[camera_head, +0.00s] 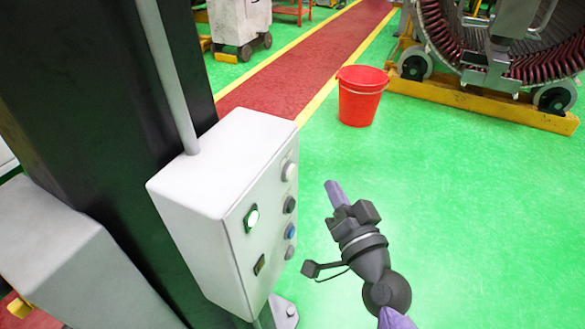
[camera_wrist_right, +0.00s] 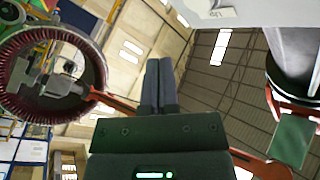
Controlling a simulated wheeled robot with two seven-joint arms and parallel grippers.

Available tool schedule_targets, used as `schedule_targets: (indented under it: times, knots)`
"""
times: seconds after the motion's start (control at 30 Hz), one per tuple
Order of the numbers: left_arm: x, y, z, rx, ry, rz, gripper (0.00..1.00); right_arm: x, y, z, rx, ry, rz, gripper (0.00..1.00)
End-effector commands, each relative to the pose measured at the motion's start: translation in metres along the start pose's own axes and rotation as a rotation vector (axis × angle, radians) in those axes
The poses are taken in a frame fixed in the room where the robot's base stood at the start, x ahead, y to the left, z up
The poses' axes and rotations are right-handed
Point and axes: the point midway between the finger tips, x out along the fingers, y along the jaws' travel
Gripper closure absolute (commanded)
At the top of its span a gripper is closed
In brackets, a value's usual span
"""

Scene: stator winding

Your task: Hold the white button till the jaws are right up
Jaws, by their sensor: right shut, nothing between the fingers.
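The white button (camera_head: 289,171) is the top one in the right-hand column on the face of a grey control box (camera_head: 220,175). My right gripper (camera_head: 335,190) is to the right of the box in the head view, a short way from the button and apart from it. Its two fingers are shut together and empty, as the right wrist view (camera_wrist_right: 158,82) also shows. A pale surface with partly cut-off lettering (camera_wrist_right: 225,10) lies beyond the fingertips there. I cannot tell which parts are the jaws. My left gripper is not in view.
Below the white button are a black button (camera_head: 290,204) and a blue button (camera_head: 290,231). A red bucket (camera_head: 361,96) stands on the open green floor, near a large stator (camera_head: 545,60) on a yellow base.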

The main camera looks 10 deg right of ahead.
Motion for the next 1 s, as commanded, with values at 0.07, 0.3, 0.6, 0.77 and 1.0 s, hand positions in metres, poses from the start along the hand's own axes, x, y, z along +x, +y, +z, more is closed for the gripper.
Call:
schedule_targets:
  times: [0.07,0.3,0.6,0.77,1.0]
  knots:
    - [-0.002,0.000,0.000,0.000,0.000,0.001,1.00,0.009,-0.007,0.005,0.004,0.001,-0.002,1.00]
    - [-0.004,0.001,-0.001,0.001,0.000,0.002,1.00,0.026,-0.020,0.019,0.000,-0.001,-0.002,1.00]
    - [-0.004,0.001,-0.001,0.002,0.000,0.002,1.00,0.030,-0.023,0.022,0.000,-0.001,-0.001,1.00]
    - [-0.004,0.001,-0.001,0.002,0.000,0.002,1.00,0.030,-0.023,0.022,0.000,-0.001,-0.001,1.00]
    - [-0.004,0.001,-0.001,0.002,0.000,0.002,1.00,0.030,-0.023,0.022,0.000,-0.001,-0.001,1.00]
